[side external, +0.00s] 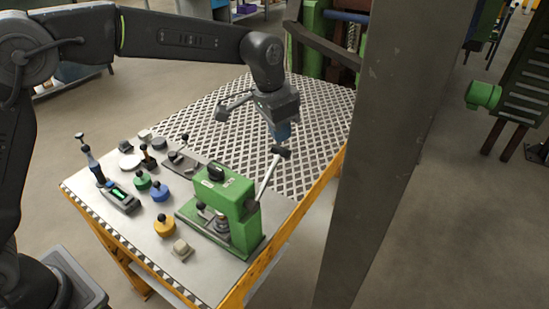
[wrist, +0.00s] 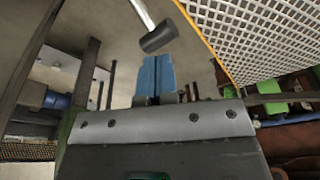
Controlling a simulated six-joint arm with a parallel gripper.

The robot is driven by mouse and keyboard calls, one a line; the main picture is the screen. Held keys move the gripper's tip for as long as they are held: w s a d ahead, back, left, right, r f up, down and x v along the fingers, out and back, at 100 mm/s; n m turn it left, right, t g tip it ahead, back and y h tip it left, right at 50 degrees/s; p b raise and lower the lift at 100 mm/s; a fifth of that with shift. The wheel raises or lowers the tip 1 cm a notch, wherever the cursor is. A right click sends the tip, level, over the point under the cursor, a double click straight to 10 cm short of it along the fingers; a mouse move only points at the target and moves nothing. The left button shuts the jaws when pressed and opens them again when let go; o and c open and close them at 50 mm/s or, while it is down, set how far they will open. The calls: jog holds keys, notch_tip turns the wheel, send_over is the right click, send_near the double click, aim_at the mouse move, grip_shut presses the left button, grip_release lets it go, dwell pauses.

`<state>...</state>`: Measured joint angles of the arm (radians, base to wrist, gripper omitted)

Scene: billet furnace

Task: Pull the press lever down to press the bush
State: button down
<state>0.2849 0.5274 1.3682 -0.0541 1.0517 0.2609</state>
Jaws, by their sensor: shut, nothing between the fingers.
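The green press (side external: 225,205) stands at the front right of the work table. Its lever (side external: 268,172) is a light metal rod that slants up to the right and ends in a dark cylindrical handle (side external: 281,152). My gripper (side external: 282,133) has blue fingers and is just above this handle, shut and empty. In the wrist view, the blue fingers (wrist: 155,75) are together, and the dark lever handle (wrist: 159,40) lies just past their tips. I cannot tell whether they touch. A small metallic part (side external: 221,223) sits low in the press; I cannot tell whether it is the bush.
Several knobbed pieces, including a green one (side external: 142,181), a blue one (side external: 160,192) and a yellow one (side external: 164,226), stand left of the press. A grey pillar (side external: 390,150) rises right of the table. The patterned tabletop behind is clear.

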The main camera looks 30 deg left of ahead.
jog(key=shift+f, duration=0.65)
jog(key=shift+f, duration=0.85)
